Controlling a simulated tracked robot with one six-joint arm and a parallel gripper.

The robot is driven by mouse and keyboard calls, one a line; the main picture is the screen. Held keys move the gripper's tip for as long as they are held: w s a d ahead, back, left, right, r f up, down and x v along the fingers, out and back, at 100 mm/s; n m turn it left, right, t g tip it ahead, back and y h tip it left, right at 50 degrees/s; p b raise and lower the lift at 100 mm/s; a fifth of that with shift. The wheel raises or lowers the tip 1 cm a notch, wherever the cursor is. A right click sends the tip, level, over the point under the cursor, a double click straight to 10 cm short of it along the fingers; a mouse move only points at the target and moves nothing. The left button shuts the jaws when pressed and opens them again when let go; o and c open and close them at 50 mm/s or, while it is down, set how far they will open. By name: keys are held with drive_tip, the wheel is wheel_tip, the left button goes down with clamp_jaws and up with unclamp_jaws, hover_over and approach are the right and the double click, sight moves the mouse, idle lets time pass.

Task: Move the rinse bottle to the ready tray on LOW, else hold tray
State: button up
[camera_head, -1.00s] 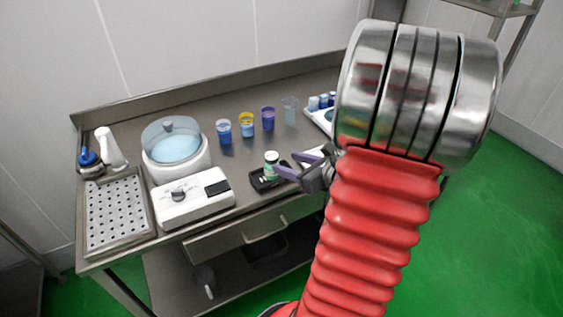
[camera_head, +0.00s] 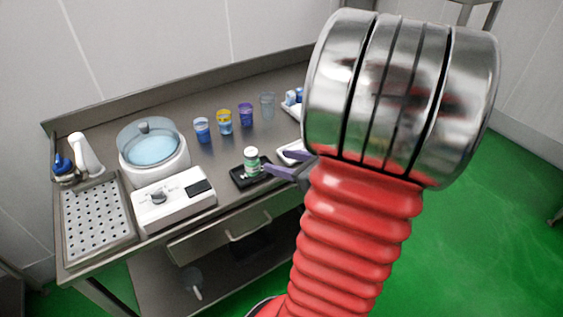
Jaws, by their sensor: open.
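A small bottle with a white cap and green label (camera_head: 251,161) stands upright on a black tray (camera_head: 240,181) near the table's front edge. It may be the rinse bottle; its label is too small to read. My gripper (camera_head: 274,163) is open and empty, its purple fingers just right of the bottle and pointing left at it. A white tray (camera_head: 287,156) lies behind the fingers, partly hidden by my arm. I cannot tell which tray is ready and which is hold. A white device with a knob and dark display (camera_head: 174,200) stands left; its reading is not legible.
Several cups, including a yellow-banded one (camera_head: 224,121), stand in a row behind. A lidded round bath (camera_head: 153,152), a perforated drain tray (camera_head: 98,217) and a white dispenser (camera_head: 85,153) are at left. A tray of small items (camera_head: 291,106) is partly hidden by my arm.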

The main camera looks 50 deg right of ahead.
drive_tip(key=w+a+r+n+g+y, duration=0.1)
drive_tip(key=a+n+g+y, duration=0.25)
drive_tip(key=a+n, duration=0.7)
drive_tip(key=w+a+r+n+g+y, duration=0.15)
drive_tip(key=a+n+g, duration=0.25)
drive_tip(key=a+n, duration=0.7)
drive_tip(key=s+a+r+n+h, duration=0.4)
drive_tip(key=s+a+r+n, duration=0.2)
drive_tip(key=a+n, duration=0.4)
drive_tip(key=shift+s+r+n+h, duration=0.35)
drive_tip(key=shift+r+n, duration=0.2)
drive_tip(key=shift+n, duration=1.8)
drive_tip(key=shift+g, duration=0.25)
